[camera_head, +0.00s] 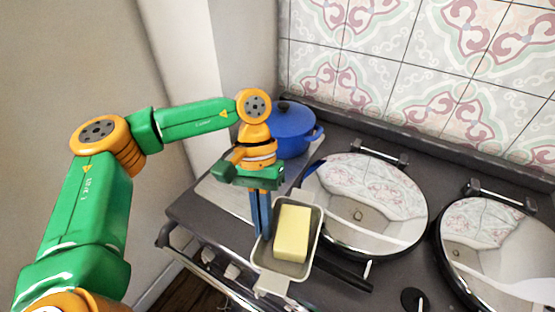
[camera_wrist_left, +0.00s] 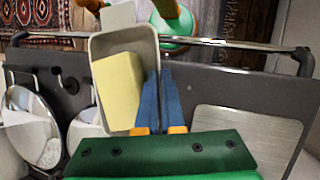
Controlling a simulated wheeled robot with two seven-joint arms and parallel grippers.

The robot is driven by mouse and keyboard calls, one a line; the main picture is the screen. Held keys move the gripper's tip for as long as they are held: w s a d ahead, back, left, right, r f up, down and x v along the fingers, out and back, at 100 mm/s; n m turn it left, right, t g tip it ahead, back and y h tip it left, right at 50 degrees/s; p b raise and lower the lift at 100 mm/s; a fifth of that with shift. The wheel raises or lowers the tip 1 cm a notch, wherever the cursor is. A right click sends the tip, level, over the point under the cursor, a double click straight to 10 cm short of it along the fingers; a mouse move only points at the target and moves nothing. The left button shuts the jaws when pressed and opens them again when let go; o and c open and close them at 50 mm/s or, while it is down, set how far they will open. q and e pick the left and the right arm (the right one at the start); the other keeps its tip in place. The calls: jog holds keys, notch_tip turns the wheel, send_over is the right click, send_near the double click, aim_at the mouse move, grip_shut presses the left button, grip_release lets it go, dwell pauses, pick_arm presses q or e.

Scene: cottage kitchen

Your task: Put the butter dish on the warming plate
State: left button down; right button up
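The butter dish (camera_head: 259,253) is a pale rectangular dish with tab handles and a yellow block of butter (camera_head: 292,233) in it. My left gripper (camera_head: 260,228) points down at the dish's left side, its blue fingers shut on that side wall. In the left wrist view, the dish (camera_wrist_left: 148,48) is beside the gripper fingers (camera_wrist_left: 160,80). The dish appears held above the front of the stove. The warming plate (camera_head: 216,186) is a flat, brushed metal plate at the stove's left end; it also shows in the left wrist view (camera_wrist_left: 245,135), bare where visible. My right gripper is not in view.
A blue lidded pot (camera_head: 292,128) stands behind the left gripper. A rail (camera_head: 185,250) runs along the stove's front.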

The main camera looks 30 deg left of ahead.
pick_arm(q)
jog(key=w+a+n+t+y+b, duration=0.25)
jog(key=a+n+t+b, duration=0.3)
jog(key=n, duration=1.15)
jog(key=w+a+n+t+y+b, duration=0.3)
jog(key=a+n+b, duration=0.35)
jog(key=n, duration=0.95)
jog(key=shift+n+h, duration=0.3)
jog(key=shift+h, duration=0.05)
jog(key=w+f, duration=0.2)
jog(key=w, duration=0.2)
jog(key=w+f+p, duration=0.1)
jog(key=w+f, duration=0.2)
jog(key=w, duration=0.1)
jog(key=w+d+f+p, duration=0.1)
jog(key=w+f, duration=0.1)
jog(key=w, duration=0.2)
jog(key=shift+f, duration=0.3)
jog(key=shift+w+f+t, duration=0.25)
jog(key=shift+w, duration=0.05)
jog(key=f, duration=0.1)
jog(key=f+p, duration=0.2)
jog(key=shift+w+f, duration=0.25)
jog(key=shift+w, duration=0.05)
jog(key=shift+f, duration=0.2)
jog(key=c, duration=1.1)
grip_release()
jog(key=shift+o, duration=0.2)
